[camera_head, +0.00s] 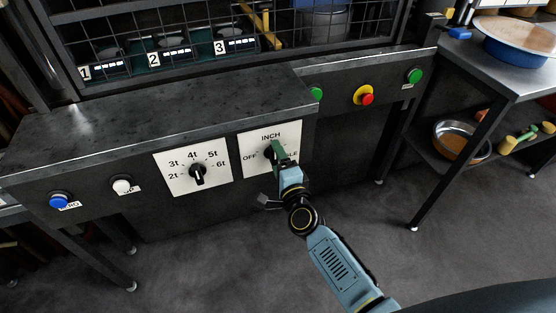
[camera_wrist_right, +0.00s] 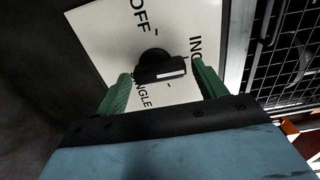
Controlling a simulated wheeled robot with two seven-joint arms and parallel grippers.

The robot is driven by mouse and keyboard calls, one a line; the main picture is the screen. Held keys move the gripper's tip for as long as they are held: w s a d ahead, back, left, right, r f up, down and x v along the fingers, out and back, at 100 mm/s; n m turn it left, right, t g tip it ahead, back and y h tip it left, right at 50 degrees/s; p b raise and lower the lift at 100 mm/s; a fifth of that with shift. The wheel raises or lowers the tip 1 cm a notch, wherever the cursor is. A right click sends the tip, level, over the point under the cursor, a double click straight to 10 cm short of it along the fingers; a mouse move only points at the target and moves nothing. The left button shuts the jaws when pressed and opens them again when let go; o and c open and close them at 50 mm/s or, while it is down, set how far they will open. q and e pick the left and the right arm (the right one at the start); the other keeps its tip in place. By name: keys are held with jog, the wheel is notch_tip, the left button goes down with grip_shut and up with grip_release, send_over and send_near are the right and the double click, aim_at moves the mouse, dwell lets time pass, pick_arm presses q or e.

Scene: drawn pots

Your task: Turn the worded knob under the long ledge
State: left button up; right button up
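The worded knob (camera_wrist_right: 160,64) is a black bar-shaped knob with a white mark, on a white plate (camera_wrist_right: 105,30) lettered OFF, INCH and SINGLE. In the wrist view its bar lies roughly toward INCH; the exact setting is unclear. My right gripper (camera_wrist_right: 163,88) is open, its green fingers on either side of the knob with gaps showing. In the head view my right gripper (camera_head: 279,152) is at the knob, mostly covering it and part of the SINGLE label. The plate (camera_head: 252,138) is on the panel below the long ledge (camera_head: 150,115). My left gripper is out of view.
A second knob (camera_head: 198,174) with ton labels sits to the left, then a white button (camera_head: 122,186) and a blue button (camera_head: 60,201). Right are a green button (camera_head: 316,94) and a red button (camera_head: 366,98). The ledge overhangs the panel. Open floor lies in front.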

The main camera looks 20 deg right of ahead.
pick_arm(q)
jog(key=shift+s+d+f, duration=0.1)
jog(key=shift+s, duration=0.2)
pick_arm(e)
jog(key=shift+o, duration=0.6)
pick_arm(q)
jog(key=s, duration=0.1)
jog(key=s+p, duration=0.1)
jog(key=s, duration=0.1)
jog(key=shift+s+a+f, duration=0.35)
pick_arm(e)
jog(key=s, duration=1.3)
jog(key=shift+s+d, duration=0.2)
jog(key=shift+d, duration=0.05)
